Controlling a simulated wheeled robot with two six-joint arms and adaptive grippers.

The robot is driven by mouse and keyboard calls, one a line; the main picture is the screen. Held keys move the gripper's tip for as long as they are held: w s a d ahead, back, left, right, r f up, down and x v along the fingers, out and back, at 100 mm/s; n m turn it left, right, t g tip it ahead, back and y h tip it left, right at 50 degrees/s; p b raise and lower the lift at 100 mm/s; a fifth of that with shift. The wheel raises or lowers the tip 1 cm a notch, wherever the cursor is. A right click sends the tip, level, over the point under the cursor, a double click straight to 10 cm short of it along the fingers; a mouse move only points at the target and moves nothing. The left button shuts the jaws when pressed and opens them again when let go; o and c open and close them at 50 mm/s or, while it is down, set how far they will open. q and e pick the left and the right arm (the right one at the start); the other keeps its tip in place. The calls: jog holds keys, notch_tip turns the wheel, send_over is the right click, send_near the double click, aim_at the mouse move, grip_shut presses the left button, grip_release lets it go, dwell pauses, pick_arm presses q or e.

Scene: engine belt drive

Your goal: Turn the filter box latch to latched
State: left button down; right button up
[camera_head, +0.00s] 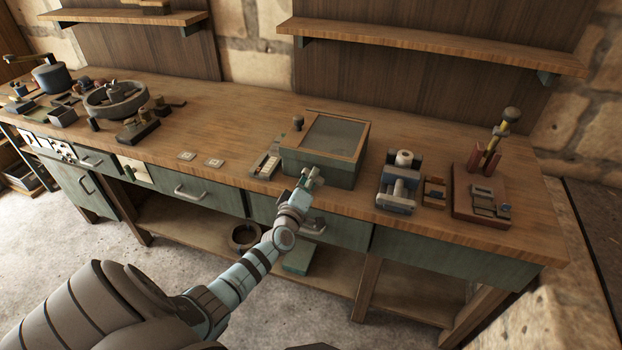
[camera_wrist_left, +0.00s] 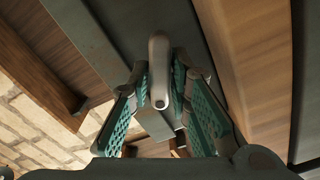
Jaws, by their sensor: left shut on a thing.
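The filter box (camera_head: 318,168) is a green box with a wood-framed dark top, standing near the front edge of the workbench. My left gripper (camera_head: 311,177) is at the box's front face, low and near its middle. In the left wrist view my left gripper (camera_wrist_left: 158,95) has its green padded fingers shut on a grey rounded lever (camera_wrist_left: 158,62), which looks like the latch. The lever's end sticks out between the fingers. In the head view the gripper hides the latch, so I cannot tell whether it is latched. My right gripper is not in view.
A small tray (camera_head: 264,166) stands left of the box. A grey roller device (camera_head: 398,190) and a reddish block stand (camera_head: 480,198) are to the right. The workbench (camera_head: 228,125) has free room left of the box. Drawer handles (camera_head: 190,194) stick out below its edge.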

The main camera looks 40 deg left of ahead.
pick_arm(q)
jog(key=n, duration=0.5)
jog(key=shift+f+b, duration=0.15)
jog(key=shift+b, duration=0.15)
jog(key=shift+n, duration=0.3)
jog(key=c, duration=1.6)
grip_release()
jog(key=shift+s, duration=0.1)
jog(key=v, duration=1.2)
